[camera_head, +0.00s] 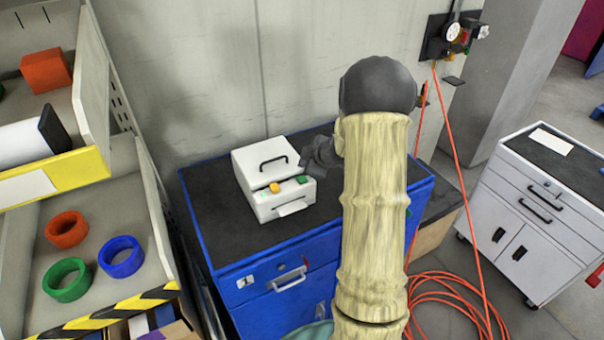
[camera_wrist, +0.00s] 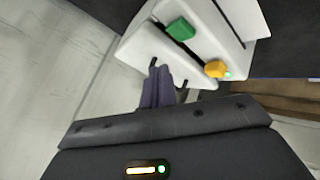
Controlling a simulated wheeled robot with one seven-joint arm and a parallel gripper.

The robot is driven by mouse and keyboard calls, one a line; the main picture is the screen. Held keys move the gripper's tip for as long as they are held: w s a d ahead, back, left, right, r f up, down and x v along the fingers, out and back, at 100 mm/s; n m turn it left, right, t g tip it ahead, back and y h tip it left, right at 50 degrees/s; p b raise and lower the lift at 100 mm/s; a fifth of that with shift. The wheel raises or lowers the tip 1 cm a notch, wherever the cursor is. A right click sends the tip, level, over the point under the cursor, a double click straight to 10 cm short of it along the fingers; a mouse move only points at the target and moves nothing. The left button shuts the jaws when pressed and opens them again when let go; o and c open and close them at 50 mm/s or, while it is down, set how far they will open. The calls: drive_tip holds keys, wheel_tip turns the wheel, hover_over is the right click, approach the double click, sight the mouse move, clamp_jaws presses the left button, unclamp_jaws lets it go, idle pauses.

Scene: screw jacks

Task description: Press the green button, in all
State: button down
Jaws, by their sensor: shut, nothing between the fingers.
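A white box-shaped device (camera_head: 270,172) with a black handle stands on the dark top of the blue cabinet. Its front edge carries a green button (camera_head: 302,179) on the right and an orange button (camera_head: 275,188) on the left. In the wrist view the green button (camera_wrist: 180,29) is at the upper middle and the orange button (camera_wrist: 215,69) is lower right, beside a small green light. My gripper (camera_head: 308,158) is at the right of the device in the head view. In the wrist view its shut, empty fingers (camera_wrist: 157,72) are near the device's handle, apart from the green button.
The blue cabinet (camera_head: 238,250) has free dark top around the device. A shelf rack (camera_head: 150,225) with colored rings stands at the left. A white cart (camera_head: 540,220) and an orange hose (camera_head: 455,300) are at the right. A wall is behind.

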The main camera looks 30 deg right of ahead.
wheel_tip(320, 180, up, 2)
drive_tip(key=shift+r+p, duration=0.1)
drive_tip(key=shift+p, duration=0.7)
drive_tip(key=shift+a+b, duration=0.25)
drive_tip(key=shift+b, duration=0.05)
drive_tip(key=s+a+f+m+g+b, duration=0.1)
drive_tip(key=s+a+m+g+b, duration=0.1)
drive_tip(key=s+a, duration=0.4)
drive_tip(key=s+a+f+m+g+h+b, duration=0.1)
drive_tip(key=s+a+m, duration=0.4)
drive_tip(key=s, duration=0.6)
drive_tip(key=s+a+f+m+g+h+b, duration=0.1)
drive_tip(key=s+a+f+m+g+b, duration=0.1)
drive_tip(key=s, duration=0.7)
drive_tip(key=a+m+g+b, duration=0.1)
drive_tip(key=a+m+b, duration=0.1)
drive_tip(key=a+b, duration=0.1)
drive_tip(key=shift+a+f+m+b, duration=0.3)
drive_tip(key=shift+a+f, duration=0.05)
drive_tip(key=shift+a, duration=0.5)
